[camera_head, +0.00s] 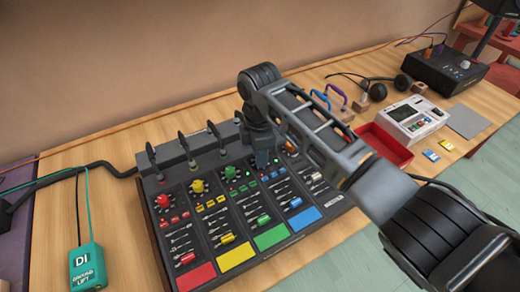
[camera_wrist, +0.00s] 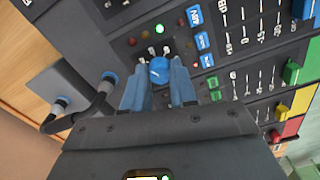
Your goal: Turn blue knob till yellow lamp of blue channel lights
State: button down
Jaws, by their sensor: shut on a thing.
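The blue knob (camera_wrist: 159,70) sits between the two fingers of my gripper (camera_wrist: 160,88) in the wrist view, a small pale mark on its top. My gripper is shut on it. In the head view my gripper (camera_head: 263,160) comes down over the upper part of the blue channel and hides the knob. In the wrist view a green lamp (camera_wrist: 160,28) glows beyond the knob, and a dull red lamp (camera_wrist: 131,42) stands to its left. I see no lamp clearly glowing yellow there. The blue channel's buttons (camera_wrist: 202,40) lie right of the knob.
The mixer (camera_head: 250,252) has neighbouring red (camera_head: 163,201), yellow (camera_head: 198,186) and green (camera_head: 230,172) knobs close by. Cable plugs (camera_head: 183,140) stand along its back. A red tray (camera_head: 385,143) lies to the right, a teal DI box (camera_head: 87,265) to the left.

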jog(key=shift+m, duration=0.4)
jog(key=c, duration=0.9)
grip_release()
jog(key=shift+r+b, duration=0.35)
jog(key=shift+r, duration=3.55)
jog(key=shift+s, duration=0.1)
